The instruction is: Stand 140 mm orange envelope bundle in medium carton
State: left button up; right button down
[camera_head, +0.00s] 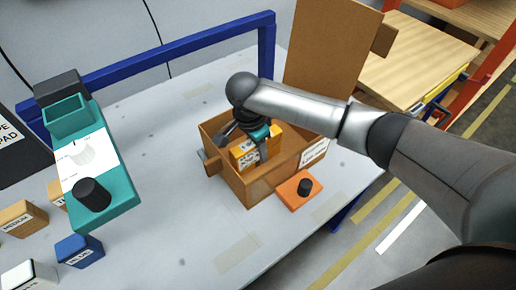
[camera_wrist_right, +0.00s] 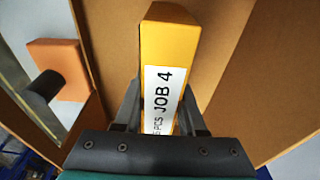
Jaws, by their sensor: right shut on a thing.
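The orange envelope bundle (camera_head: 243,157) is inside the open brown carton (camera_head: 249,192), with its upper part showing. Its lower end is hidden by the carton wall. My right gripper (camera_head: 260,152) reaches down into the carton and is shut on the bundle. In the right wrist view the bundle (camera_wrist_right: 172,38) sits between the fingers, with a white label reading JOB 4 facing the camera. Carton walls (camera_wrist_right: 235,85) stand around it there. I cannot tell whether the bundle touches the carton floor. My left gripper is not in view.
A raised brown flap (camera_head: 325,50) stands behind the carton. An orange block with a black knob (camera_head: 300,189) sits at its front right. A teal plotter (camera_head: 117,190) and small blocks, one blue (camera_head: 79,251), are at left. A blue rail (camera_head: 160,55) runs behind.

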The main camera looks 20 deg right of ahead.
jog(key=shift+f, duration=0.15)
jog(key=shift+c, duration=2.4)
grip_release()
jog(key=r+p, duration=0.1)
jog(key=r, duration=0.3)
jog(key=a+r+p, duration=0.1)
jog(key=r, duration=0.3)
jog(key=r+p, duration=0.1)
jog(key=r, duration=0.3)
jog(key=shift+s+a+r, duration=0.1)
jog(key=shift+s+a, duration=0.2)
jog(key=shift+a, duration=0.05)
